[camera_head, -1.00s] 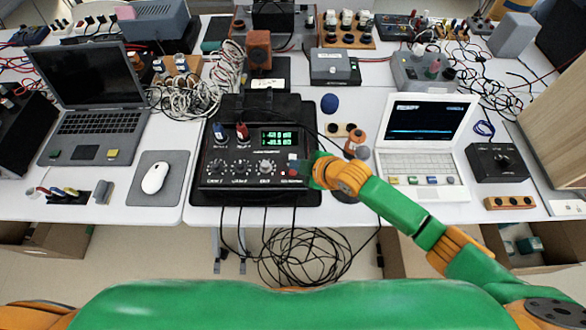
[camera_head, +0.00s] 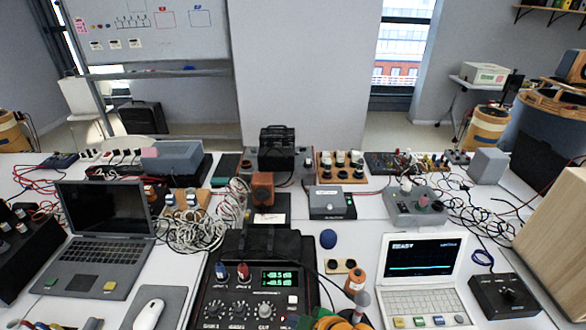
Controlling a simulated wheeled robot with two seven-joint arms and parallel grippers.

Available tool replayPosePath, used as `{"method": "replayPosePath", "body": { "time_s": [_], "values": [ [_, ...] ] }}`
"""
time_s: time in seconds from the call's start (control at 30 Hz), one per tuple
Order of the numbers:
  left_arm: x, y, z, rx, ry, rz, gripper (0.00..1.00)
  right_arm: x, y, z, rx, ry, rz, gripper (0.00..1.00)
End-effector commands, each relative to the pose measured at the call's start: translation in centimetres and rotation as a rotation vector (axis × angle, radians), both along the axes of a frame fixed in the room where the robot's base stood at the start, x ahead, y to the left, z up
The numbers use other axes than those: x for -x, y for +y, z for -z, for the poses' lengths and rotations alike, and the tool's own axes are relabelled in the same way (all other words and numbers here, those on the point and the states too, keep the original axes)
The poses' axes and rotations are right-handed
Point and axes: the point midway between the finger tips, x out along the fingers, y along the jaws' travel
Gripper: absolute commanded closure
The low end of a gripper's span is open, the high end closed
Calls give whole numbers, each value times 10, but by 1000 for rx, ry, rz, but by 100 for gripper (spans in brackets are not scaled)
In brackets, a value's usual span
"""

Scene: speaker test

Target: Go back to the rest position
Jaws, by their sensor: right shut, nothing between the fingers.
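My right gripper (camera_head: 298,321) shows at the bottom edge of the head view, at the lower right of the black device. Its fingers are shut with nothing in them. Only part of it and some orange and green of my arm show; the rest is cut off by the frame. My left gripper is not in view.
A dark laptop (camera_head: 105,250) and white mouse (camera_head: 148,314) are on the left. Boxes and cables crowd the tables behind.

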Motion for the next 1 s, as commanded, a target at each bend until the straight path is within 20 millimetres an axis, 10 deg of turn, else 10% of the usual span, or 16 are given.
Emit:
{"method": "replayPosePath", "body": {
  "time_s": [0.6, 1.0],
  "values": [
    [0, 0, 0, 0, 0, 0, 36, 160, -167, -1, 13, 498, 1023, 100],
    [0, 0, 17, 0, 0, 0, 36, 158, -162, 134, 54, 559, 996, 100]
  ]
}}
